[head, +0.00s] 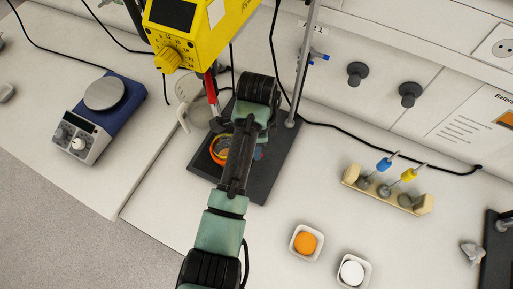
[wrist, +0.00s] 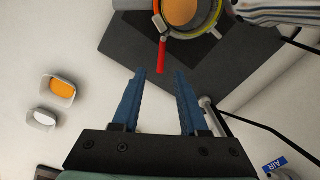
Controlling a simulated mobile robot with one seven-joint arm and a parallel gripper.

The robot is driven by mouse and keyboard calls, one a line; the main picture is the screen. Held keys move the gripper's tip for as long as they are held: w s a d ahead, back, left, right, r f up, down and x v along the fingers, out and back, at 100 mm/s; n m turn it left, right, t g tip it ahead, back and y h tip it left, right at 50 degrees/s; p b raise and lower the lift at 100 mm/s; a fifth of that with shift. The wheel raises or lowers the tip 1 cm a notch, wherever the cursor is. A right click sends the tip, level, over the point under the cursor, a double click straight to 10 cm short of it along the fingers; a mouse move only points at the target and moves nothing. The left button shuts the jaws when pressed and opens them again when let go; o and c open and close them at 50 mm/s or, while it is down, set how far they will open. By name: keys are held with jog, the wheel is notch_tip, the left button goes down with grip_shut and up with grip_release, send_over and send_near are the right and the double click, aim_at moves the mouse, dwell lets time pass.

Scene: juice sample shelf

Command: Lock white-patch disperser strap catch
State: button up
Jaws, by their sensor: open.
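The yellow disperser (head: 200,38) hangs over a dark base plate (head: 272,170) and carries a pale patch (head: 216,12). The lever's free end lies between the fingertips in the picture; I cannot tell the height gap.
A metal stand rod (head: 302,65) rises behind the base plate. A wooden rack (head: 385,192) and two dishes, one orange (head: 306,242) and one white (head: 353,271), stand right. Bench between plate and dishes is clear.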

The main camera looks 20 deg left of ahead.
jog(key=shift+w+f, duration=0.2)
jog(key=shift+f, duration=2.1)
grip_shut()
